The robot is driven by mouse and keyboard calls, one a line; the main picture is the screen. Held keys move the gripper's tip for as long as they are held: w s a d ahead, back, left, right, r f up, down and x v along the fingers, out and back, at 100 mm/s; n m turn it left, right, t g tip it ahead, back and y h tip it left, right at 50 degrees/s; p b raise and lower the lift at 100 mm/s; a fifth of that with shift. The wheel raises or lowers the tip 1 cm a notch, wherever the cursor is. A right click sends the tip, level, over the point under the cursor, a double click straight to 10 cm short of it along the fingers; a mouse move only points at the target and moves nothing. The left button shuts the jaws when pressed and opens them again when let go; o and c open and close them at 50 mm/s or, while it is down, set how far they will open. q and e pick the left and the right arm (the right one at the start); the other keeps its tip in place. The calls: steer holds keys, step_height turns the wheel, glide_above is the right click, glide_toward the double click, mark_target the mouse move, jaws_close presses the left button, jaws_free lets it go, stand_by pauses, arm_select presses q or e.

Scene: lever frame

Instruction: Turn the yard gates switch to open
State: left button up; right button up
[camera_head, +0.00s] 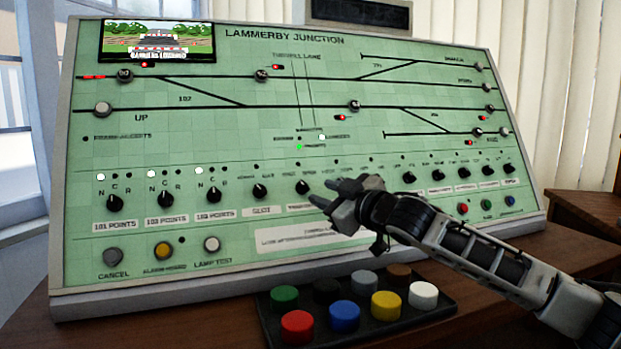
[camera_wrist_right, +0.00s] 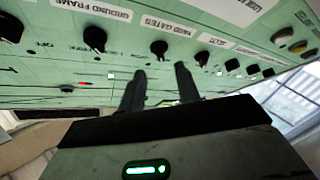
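The yard gates switch (camera_head: 302,187) is a black rotary knob in the lower row of the green panel, just right of the slot knob. In the right wrist view the yard gates switch (camera_wrist_right: 159,48) shows beneath its white label (camera_wrist_right: 165,25), roughly in line with the gap between the fingers. My right gripper (camera_head: 327,195) is just right of the knob in the head view, its two fingers apart and empty. It also shows in the right wrist view (camera_wrist_right: 160,70), short of the knob. Which way the knob points is too small to tell. My left gripper is not in view.
Neighbouring knobs are the slot knob (camera_head: 260,191) and the ground frame knob (camera_wrist_right: 95,38). My right arm covers part of the knob row. A black block (camera_head: 430,308) with several coloured buttons sits on the brown desk (camera_head: 180,325) before the panel.

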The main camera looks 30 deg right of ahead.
mark_target(305, 186)
steer(key=shift+w+a, duration=0.15)
steer(key=shift+w, duration=1.25)
steer(key=shift+w+a, duration=0.1)
steer(key=shift+w, duration=1.25)
jaws_close()
